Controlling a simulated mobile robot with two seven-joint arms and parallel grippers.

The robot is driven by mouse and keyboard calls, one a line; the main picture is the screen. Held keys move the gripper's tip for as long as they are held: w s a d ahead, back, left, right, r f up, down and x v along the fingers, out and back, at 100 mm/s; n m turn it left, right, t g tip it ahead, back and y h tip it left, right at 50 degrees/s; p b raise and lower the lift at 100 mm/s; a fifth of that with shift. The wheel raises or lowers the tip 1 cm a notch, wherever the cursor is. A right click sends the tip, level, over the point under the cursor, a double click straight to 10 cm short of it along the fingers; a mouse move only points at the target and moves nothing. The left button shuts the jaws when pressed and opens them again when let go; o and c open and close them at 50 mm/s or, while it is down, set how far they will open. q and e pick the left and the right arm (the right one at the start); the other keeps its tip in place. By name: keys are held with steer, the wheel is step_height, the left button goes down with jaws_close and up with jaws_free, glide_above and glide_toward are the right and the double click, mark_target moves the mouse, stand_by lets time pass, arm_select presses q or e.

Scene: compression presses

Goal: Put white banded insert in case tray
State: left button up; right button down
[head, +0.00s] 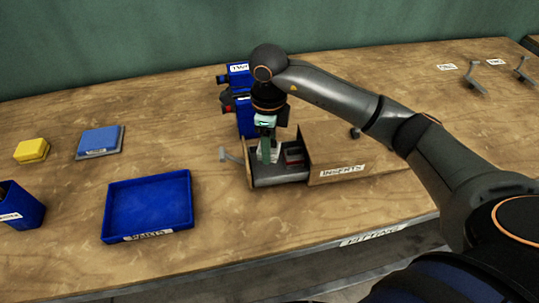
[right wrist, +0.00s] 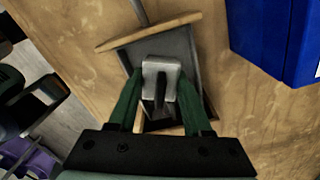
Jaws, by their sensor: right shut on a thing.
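My right gripper (head: 267,158) points down into the open drawer of a wooden box labelled INSERTS (head: 343,162). In the right wrist view its green fingers (right wrist: 160,100) are shut on a whitish insert (right wrist: 161,68) with a dark part down its middle. The insert is over the dark drawer floor (right wrist: 182,45); whether it touches the floor I cannot tell. In the head view a pale piece (head: 276,152) shows beside the fingers. No tray is marked as a case tray; a blue tray labelled PARTS (head: 150,236) stands empty at left. My left gripper is not in view.
A dark reddish piece (head: 294,156) lies in the drawer. Blue bins (head: 245,118) stand behind it. A yellow block (head: 32,150), a blue block on a grey plate (head: 99,140) and a blue holder (head: 20,208) are at left. Table between tray and drawer is clear.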

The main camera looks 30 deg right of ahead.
steer(key=shift+f, duration=2)
steer(key=shift+f, duration=0.15)
steer(key=shift+c, duration=1.7)
jaws_free()
step_height(320, 180, up, 12)
steer(key=shift+r, duration=0.2)
